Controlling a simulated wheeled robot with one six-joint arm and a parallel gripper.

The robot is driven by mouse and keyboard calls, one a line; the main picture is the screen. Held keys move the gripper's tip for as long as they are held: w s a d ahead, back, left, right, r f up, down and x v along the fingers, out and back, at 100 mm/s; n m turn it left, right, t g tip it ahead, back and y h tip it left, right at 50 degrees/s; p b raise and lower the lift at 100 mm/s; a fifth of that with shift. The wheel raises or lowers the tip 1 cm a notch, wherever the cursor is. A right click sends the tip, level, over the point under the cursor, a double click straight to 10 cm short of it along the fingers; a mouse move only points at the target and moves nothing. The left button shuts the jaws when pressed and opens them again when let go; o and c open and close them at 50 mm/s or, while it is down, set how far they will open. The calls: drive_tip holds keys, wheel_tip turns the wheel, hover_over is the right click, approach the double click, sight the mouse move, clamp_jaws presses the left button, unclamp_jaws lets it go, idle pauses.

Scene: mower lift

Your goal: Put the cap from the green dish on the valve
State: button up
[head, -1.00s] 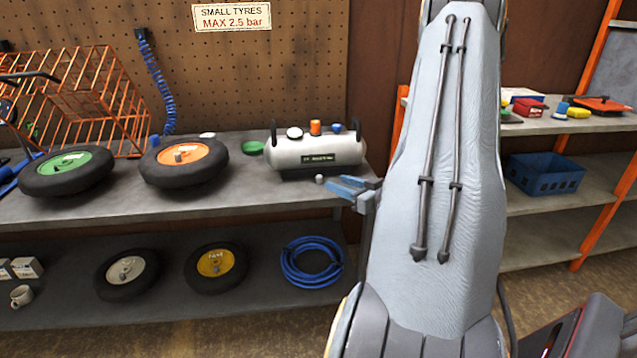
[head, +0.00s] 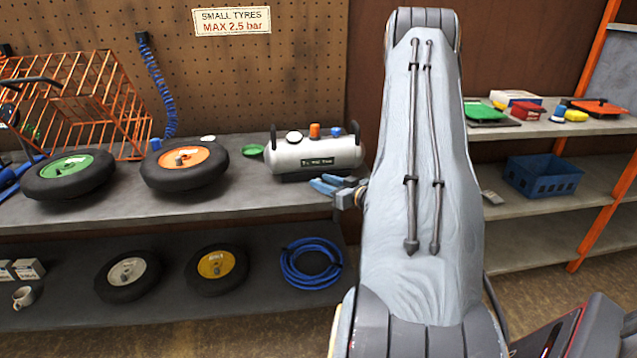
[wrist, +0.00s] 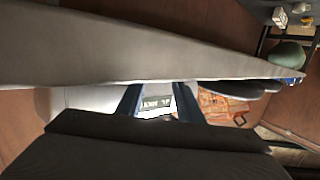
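The small green dish (head: 253,150) stands on the upper bench, left of the silver tank. I cannot make out a cap in it at this size. A wheel with an orange hub (head: 187,164) lies on the bench, with a small grey stub (head: 183,157) at its middle, possibly a valve. A wheel with a green hub (head: 69,174) lies further left. My gripper (head: 326,185) is near the bench's right front, below the tank. In the wrist view its blue fingers (wrist: 157,103) are apart, with nothing visible held between them.
The silver tank (head: 316,155) with an orange knob stands behind my gripper. An orange wire rack (head: 85,95) and a blue coiled hose (head: 158,85) are at the left. Two wheels and a blue hose coil (head: 311,263) lie on the lower shelf. The right shelf holds a blue crate (head: 543,176).

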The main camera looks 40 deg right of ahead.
clamp_jaws()
